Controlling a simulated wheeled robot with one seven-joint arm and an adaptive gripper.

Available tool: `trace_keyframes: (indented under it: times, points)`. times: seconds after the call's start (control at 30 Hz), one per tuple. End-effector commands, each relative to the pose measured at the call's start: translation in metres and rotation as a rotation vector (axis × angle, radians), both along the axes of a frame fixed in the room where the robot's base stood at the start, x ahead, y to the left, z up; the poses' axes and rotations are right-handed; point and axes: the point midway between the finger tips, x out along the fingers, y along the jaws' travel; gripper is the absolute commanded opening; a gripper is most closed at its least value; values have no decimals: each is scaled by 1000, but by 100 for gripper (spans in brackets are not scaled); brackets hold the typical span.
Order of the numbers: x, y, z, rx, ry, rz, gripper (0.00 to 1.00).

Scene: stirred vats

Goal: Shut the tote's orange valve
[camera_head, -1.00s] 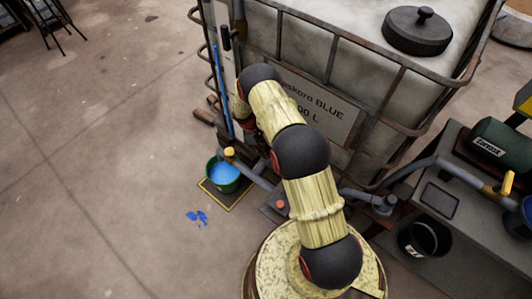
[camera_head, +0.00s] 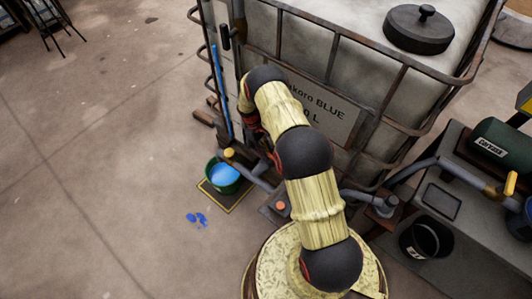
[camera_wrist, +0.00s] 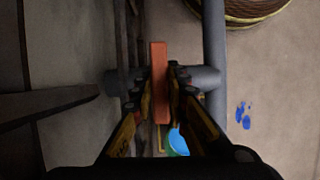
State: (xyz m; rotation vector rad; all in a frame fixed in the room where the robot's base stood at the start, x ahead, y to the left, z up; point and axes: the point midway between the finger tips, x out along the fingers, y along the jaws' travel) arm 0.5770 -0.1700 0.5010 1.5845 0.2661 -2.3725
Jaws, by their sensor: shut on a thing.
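The tote (camera_head: 385,75) is a pale tank in a rusty metal cage with a "BLUE" label. In the wrist view, the orange valve handle (camera_wrist: 158,58) is a straight flat bar running up and down the picture. It lies across a short grey pipe (camera_wrist: 207,77). My gripper (camera_wrist: 161,92) is closed on the handle, with one finger on each side. In the head view, my arm hides the gripper and the orange handle.
Blue spills (camera_head: 197,218) mark the floor. A grey bench with a black bucket (camera_head: 427,238) is at right.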

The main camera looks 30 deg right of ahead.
Motion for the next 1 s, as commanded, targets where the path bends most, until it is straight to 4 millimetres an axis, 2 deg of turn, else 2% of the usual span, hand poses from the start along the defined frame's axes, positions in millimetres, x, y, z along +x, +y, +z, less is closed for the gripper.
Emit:
trace_keyframes:
  times: [0.17,0.2,0.5,0.83,1.0]
  points:
    - [0,0,0,0,0,-1,0]
    - [0,0,0,0,0,-1,17]
    - [0,0,0,0,0,0,34]
    - [1,0,2,-1,-1,0,34]
    - [9,2,19,0,-3,2,34]
